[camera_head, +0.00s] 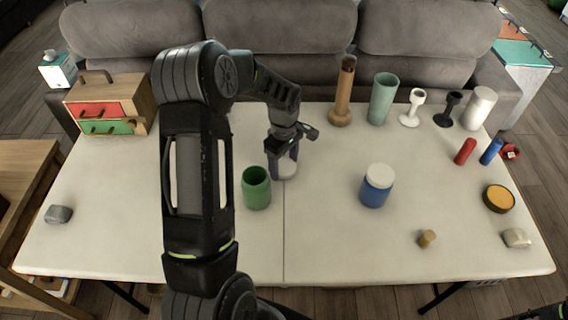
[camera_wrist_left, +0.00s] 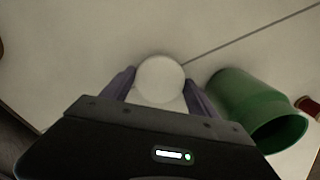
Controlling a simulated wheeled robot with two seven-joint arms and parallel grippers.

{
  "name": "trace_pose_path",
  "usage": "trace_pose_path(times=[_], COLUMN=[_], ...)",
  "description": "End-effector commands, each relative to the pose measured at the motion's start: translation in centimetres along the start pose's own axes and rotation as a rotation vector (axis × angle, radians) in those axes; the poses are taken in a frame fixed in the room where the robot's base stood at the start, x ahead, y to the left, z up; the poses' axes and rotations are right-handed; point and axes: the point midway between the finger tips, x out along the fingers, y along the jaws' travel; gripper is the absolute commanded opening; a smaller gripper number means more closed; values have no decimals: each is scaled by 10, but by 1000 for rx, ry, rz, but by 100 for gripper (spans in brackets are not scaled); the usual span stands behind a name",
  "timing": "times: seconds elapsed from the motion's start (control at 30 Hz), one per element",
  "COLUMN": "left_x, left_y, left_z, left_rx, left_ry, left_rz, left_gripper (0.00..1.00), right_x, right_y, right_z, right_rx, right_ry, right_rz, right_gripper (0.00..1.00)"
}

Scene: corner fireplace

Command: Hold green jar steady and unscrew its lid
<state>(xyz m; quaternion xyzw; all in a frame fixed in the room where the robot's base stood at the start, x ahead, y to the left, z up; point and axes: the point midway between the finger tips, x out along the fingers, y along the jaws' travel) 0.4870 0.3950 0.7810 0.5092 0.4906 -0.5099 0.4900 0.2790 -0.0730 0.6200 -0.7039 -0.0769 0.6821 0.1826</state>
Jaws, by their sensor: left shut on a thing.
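The green jar (camera_head: 257,190) stands upright on the table with an open top; no lid is on it. In the left wrist view the green jar (camera_wrist_left: 258,108) shows to the right of my gripper. My left gripper (camera_head: 284,160) is shut on a round white lid (camera_head: 285,169), just right of and behind the jar. In the left wrist view the white lid (camera_wrist_left: 160,79) sits between the two purple fingers. I cannot tell whether it touches the table.
A blue jar with a white lid (camera_head: 377,186) stands to the right. A wooden drawer box (camera_head: 112,102) is back left. A wooden pestle-like piece (camera_head: 343,95), green cup (camera_head: 382,99) and white cylinder (camera_head: 478,108) line the back. The table's (camera_head: 330,245) front middle is clear.

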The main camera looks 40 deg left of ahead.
Motion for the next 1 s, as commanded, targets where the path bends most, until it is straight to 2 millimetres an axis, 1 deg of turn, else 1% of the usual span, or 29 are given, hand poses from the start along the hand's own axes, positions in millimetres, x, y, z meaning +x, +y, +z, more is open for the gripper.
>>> trace_pose_path(times=[0.03,0.1,0.33,0.47,0.5,0.73,1.0], left_x=[5,8,8,13,11,11,10], left_y=[0,0,0,0,0,0,0], left_z=[0,0,0,0,0,0,0], left_rx=[0,0,0,1,1,1,1], left_ry=[-1,0,0,0,0,0,0], left_rz=[-1,0,1,1,1,1,1], left_gripper=[20,20,20,20,72,90,90], right_x=[-1,-1,-1,4,2,2,1], right_y=[-1,-1,0,1,1,1,0], right_z=[0,0,0,0,0,0,0], right_rx=[0,0,0,0,0,0,0], right_ry=[0,0,0,0,0,0,0], right_rz=[0,0,0,0,0,0,0], right_gripper=[91,91,91,91,91,91,91])
